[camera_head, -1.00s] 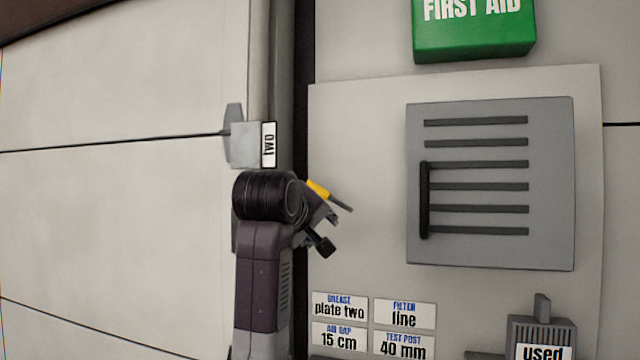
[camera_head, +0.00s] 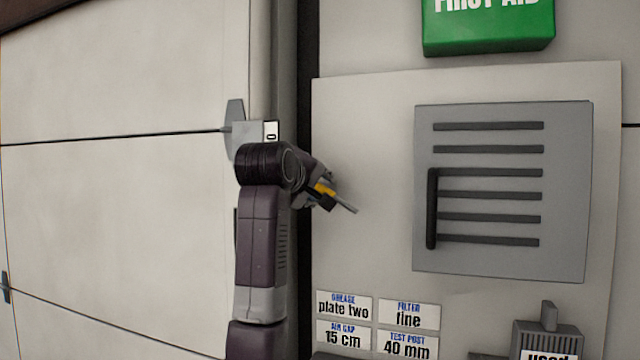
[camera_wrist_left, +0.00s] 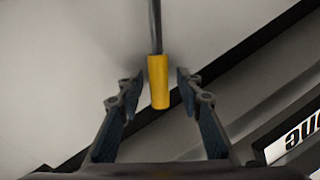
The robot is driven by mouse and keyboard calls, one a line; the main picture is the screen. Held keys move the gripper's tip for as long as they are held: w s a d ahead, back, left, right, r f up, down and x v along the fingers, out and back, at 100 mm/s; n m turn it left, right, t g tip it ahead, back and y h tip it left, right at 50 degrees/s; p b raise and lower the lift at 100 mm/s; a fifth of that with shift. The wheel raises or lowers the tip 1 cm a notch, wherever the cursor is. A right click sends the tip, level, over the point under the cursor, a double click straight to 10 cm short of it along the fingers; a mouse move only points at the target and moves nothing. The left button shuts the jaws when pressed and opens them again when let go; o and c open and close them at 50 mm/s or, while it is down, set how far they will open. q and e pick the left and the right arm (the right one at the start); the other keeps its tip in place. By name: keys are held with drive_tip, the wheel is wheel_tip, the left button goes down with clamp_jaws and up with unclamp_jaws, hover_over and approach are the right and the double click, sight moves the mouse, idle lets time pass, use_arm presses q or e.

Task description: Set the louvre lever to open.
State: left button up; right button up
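A lever with a yellow grip (camera_head: 322,189) and a thin grey rod stands left of the louvre panel (camera_head: 571,200) in the head view. The rod slants down and right; where it is mounted cannot be made out. In the left wrist view the yellow grip (camera_wrist_left: 158,82) lies between the fingers, with a visible gap on each side. My left gripper (camera_head: 327,197) is open around the grip, and its fingers partly hide it in the head view. The louvre has several dark slats and a dark upright bar (camera_head: 432,208) at their left. My right gripper is not in view.
A green first aid box (camera_head: 487,30) is above the louvre. Small label plates (camera_head: 409,315) are on the wall below. A grey box marked "used" (camera_head: 548,337) is at the lower right. A grey bracket (camera_head: 236,130) is beside the post, above my left wrist.

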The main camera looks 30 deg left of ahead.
use_arm(q)
drive_tip(key=shift+s, duration=0.1)
drive_tip(key=shift+c, duration=0.6)
clamp_jaws()
